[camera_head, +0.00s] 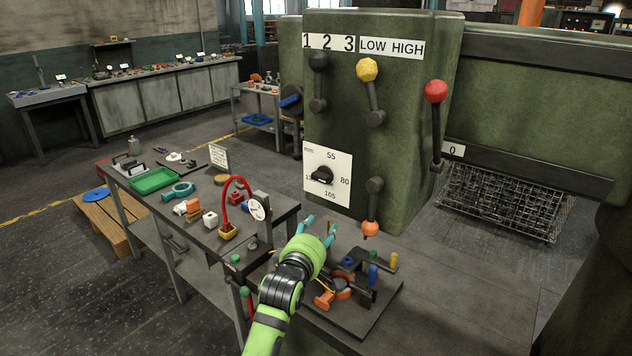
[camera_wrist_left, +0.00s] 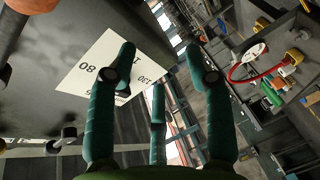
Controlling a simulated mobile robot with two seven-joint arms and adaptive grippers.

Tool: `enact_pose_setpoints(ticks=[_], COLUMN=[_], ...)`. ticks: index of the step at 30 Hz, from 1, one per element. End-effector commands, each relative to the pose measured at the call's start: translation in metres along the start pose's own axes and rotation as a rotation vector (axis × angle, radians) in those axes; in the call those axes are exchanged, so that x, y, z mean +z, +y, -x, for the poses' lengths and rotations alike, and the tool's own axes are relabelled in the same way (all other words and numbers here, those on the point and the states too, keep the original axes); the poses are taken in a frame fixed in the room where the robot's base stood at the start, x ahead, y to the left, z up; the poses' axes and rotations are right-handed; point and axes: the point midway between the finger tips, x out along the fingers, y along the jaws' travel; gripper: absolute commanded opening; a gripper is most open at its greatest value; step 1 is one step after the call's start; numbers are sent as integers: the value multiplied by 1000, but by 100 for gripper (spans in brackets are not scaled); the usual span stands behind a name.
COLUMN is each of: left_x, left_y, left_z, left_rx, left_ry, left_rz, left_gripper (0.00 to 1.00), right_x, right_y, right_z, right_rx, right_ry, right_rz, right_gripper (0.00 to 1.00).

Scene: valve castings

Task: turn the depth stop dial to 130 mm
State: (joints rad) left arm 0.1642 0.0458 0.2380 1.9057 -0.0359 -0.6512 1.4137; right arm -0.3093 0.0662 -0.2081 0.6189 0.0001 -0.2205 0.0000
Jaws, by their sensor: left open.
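The depth stop dial is a black knob (camera_head: 322,175) on a white plate (camera_head: 341,163), low on the front of the green machine head. The plate reads mm, 55, 80 and 105; a fourth number at the left is partly covered by the knob. I cannot tell for sure which mark the knob points at. In the left wrist view the tilted plate (camera_wrist_left: 92,55) shows 80 and 130, and a finger hides most of the knob. My left gripper (camera_head: 319,228) is open and empty, below and apart from the dial; its teal fingers also show in the wrist view (camera_wrist_left: 160,65).
Levers with a yellow knob (camera_head: 367,69), a red knob (camera_head: 436,91) and an orange knob (camera_head: 370,229) stick out near the dial. A bench (camera_head: 200,232) with a green tray (camera_head: 154,181) and a gauge with a red hose (camera_head: 257,209) stand at the left. A fixture plate (camera_head: 352,317) lies below.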

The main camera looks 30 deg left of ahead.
Motion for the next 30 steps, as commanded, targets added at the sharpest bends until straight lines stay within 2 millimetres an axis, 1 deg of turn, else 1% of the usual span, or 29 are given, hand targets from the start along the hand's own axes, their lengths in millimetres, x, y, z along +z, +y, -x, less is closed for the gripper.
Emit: enact_pose_setpoints(ticks=[1,3,6,8,11,18,22,27,30], left_x=[-14,-27,-38,-41,-43,-45,-46,-46,-46], left_y=[37,66,88,94,98,103,103,103,103], left_z=[7,15,22,22,13,-20,-34,-44,-46], left_rx=[45,91,128,137,141,140,140,140,141], left_ry=[23,44,60,63,65,64,64,64,63], left_rz=[59,126,182,197,201,198,198,197,198], left_gripper=[52,52,52,52,52,52,52,52,52], right_x=[-1,-2,-4,-5,-7,-9,-10,-10,-10], right_y=[0,2,7,11,16,19,19,18,16], right_z=[12,16,20,21,26,41,47,50,50], right_rx=[0,2,8,14,21,25,24,23,21], right_ry=[0,1,2,4,7,8,8,9,9], right_rz=[0,0,0,0,-3,-4,-4,-3,-2], right_gripper=[40,40,40,40,40,40,40,40,40])
